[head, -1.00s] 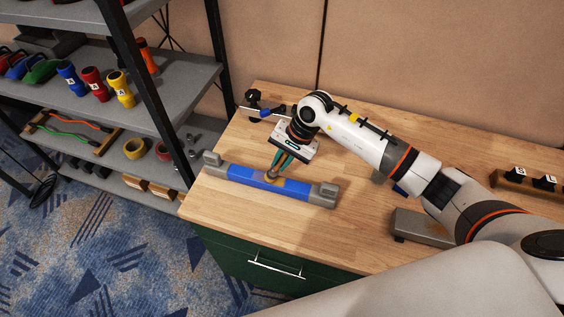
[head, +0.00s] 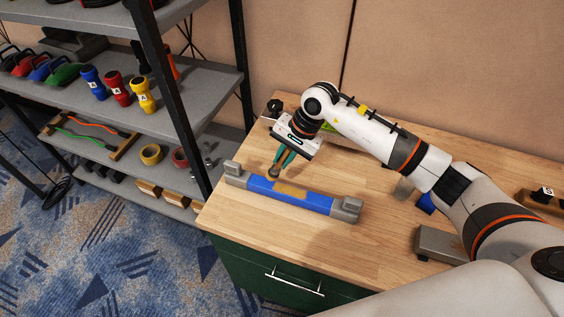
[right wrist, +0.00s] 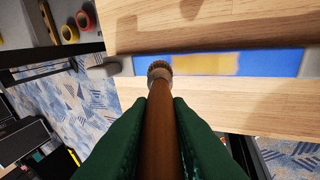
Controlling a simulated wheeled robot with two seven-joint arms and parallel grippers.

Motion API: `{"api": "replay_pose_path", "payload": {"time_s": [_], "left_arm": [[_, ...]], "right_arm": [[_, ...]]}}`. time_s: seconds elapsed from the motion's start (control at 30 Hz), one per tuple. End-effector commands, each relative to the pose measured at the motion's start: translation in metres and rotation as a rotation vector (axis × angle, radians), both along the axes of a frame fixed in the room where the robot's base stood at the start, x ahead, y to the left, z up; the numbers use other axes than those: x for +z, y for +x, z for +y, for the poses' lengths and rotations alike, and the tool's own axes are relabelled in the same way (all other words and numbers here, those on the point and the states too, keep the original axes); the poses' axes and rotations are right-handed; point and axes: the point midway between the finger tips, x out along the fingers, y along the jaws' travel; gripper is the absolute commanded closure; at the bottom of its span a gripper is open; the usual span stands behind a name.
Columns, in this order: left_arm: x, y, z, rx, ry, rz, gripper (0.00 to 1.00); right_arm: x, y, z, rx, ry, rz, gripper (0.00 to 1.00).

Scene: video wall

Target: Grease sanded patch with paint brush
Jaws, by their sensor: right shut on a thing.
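The blue bar (head: 317,202) with grey end blocks lies on the wooden bench. The sanded patch (head: 291,190) is a tan area on its top, left of the middle; it also shows in the right wrist view (right wrist: 206,65). My right gripper (head: 283,159), with green fingers, is shut on the brown handle of the paint brush (right wrist: 161,125). The brush's round bristle end (head: 273,172) is at the bar's blue section, left of the patch. I cannot tell if the bristles touch the bar. My left gripper is out of view.
The wooden bench top (head: 300,235) is clear in front of the bar. A grey block (head: 437,243) lies to the right, under my right arm.

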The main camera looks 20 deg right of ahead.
Motion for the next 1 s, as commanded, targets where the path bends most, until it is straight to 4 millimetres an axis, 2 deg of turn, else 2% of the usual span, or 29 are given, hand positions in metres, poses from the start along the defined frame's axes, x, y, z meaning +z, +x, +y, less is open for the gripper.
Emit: {"api": "replay_pose_path", "payload": {"time_s": [0.43, 1.0], "left_arm": [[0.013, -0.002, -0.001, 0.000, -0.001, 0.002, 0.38], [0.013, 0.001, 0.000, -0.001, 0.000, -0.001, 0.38]], "right_arm": [[0.041, 0.003, -0.004, -0.014, -0.001, -0.001, 1.00], [0.045, 0.003, -0.005, -0.015, 0.000, 0.000, 1.00]]}}
